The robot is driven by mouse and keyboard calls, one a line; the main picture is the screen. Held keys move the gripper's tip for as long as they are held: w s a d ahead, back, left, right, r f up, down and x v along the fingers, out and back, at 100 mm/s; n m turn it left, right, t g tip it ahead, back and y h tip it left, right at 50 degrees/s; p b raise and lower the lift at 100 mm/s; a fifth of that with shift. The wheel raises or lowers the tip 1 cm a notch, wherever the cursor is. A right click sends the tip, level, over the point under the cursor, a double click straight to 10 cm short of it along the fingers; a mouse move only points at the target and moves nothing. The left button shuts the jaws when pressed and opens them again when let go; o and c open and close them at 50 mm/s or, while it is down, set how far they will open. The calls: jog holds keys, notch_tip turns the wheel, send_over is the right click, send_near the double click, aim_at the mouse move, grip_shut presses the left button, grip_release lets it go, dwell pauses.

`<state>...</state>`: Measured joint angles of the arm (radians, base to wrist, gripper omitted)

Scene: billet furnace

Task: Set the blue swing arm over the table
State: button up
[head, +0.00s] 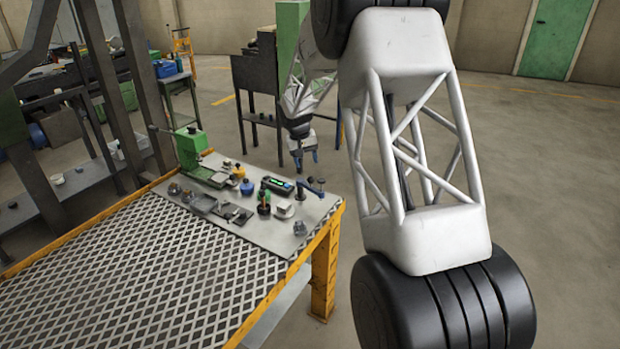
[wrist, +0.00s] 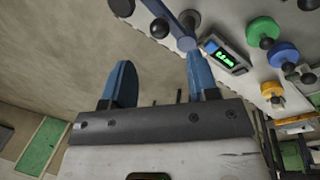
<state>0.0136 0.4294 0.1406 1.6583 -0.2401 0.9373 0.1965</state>
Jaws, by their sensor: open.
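The blue swing arm (head: 311,188) is a small bar on a post at the far right corner of the table's plate (head: 265,228). In the wrist view the swing arm (wrist: 171,22) crosses the top, partly in front of bare floor, with its round end close to my right-hand finger. I cannot tell whether they touch. The table (head: 140,270) has a yellow frame and a mesh top. My gripper (head: 307,158) has blue fingers and hangs just beyond the plate's far edge, near the swing arm. In the wrist view my gripper (wrist: 160,62) is open, with nothing seen held.
A black box with a green display (head: 277,186) stands on the plate beside the swing arm. Blue and yellow knobs (head: 247,187) and a green machine (head: 190,148) stand further left. A dark cabinet (head: 255,85) is behind. Floor beyond the table's right edge is clear.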

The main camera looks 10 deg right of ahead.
aim_at(310, 177)
jog(key=shift+d+f, duration=0.25)
jog(key=shift+f, duration=1.05)
jog(key=shift+d+f, duration=0.25)
jog(key=shift+f, duration=1)
jog(key=shift+d+f, duration=0.25)
jog(key=shift+f, duration=1.05)
grip_shut()
